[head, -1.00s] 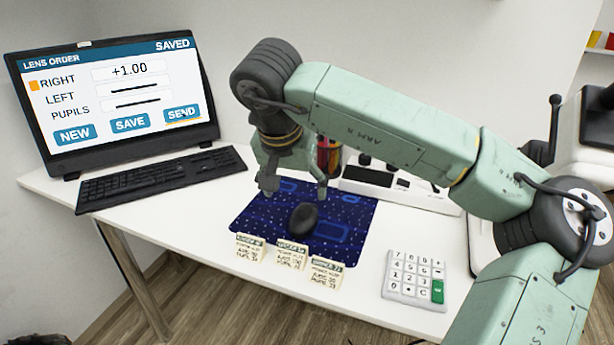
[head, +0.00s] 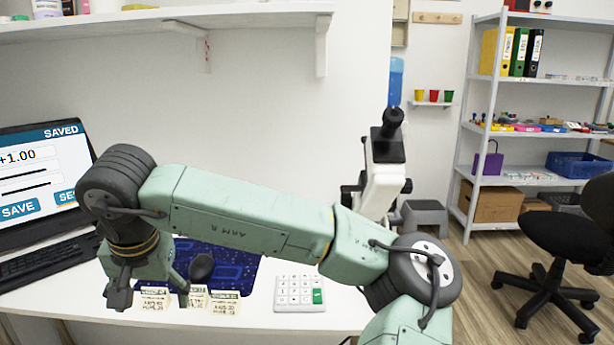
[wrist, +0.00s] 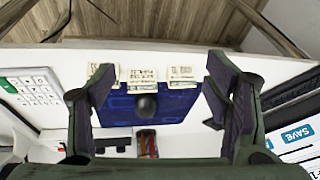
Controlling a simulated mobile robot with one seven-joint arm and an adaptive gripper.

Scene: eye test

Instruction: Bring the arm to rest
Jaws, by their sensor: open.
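My gripper (head: 150,292) is open and empty at the lower left of the head view, above the front part of the desk. In the wrist view its two fingers (wrist: 160,95) stand wide apart with nothing between their tips. The black mouse (head: 201,267) sits on the dark blue mat (head: 232,262), apart from the fingers. The mouse (wrist: 146,105) also shows in the wrist view, beyond the fingers. My arm stretches across the head view and hides part of the desk.
Three small cards (head: 195,297) stand at the mat's front edge. A white keypad (head: 294,293) lies to their right. The monitor (head: 40,185), reading SAVED, and a keyboard (head: 45,262) are at left. A shelf (head: 270,12) hangs above. A microscope-like device (head: 385,170) stands behind my arm.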

